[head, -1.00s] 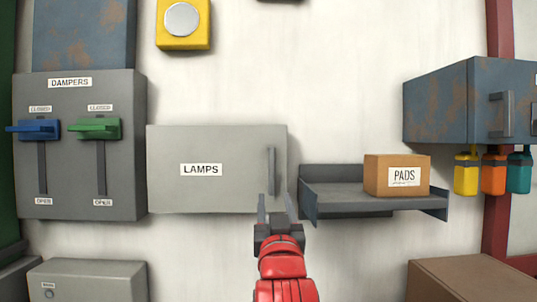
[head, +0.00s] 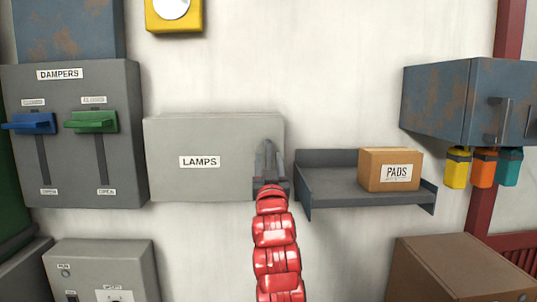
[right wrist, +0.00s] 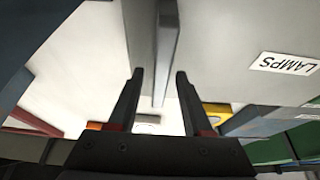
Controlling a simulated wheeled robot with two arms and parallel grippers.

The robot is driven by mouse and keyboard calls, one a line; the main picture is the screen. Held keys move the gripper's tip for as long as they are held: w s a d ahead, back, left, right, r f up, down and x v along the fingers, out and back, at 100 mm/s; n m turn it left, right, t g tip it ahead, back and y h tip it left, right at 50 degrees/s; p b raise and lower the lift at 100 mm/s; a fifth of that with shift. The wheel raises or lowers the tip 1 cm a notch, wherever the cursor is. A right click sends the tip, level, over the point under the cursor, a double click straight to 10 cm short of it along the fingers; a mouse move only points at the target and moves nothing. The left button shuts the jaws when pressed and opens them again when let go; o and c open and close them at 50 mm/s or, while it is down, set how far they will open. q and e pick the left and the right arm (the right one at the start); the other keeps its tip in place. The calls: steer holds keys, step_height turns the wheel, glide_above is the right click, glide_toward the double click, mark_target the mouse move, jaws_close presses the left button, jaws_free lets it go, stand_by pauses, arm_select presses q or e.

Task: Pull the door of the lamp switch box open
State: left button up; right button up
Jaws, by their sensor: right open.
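The lamp switch box (head: 190,185) is a grey box with a LAMPS label, on the wall in the middle of the head view. Its door looks closed. My right gripper (head: 269,150) is in front of the door's right side and hides most of the handle in that view. In the right wrist view my right gripper (right wrist: 160,76) has its fingers spread, and the long grey handle (right wrist: 167,45) shows in the gap between them. I see no clear contact of either finger with the handle. My left gripper is not in view.
A grey shelf (head: 325,190) holding a PADS box (head: 390,170) is close to the right of the lamp box. The DAMPERS panel (head: 70,180) adjoins it on the left. A rusty blue cabinet (head: 435,100) hangs at right. A brown box (head: 465,270) stands at lower right.

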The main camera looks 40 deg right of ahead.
steer(key=shift+w+d, duration=0.1)
jaws_close()
stand_by(1.4)
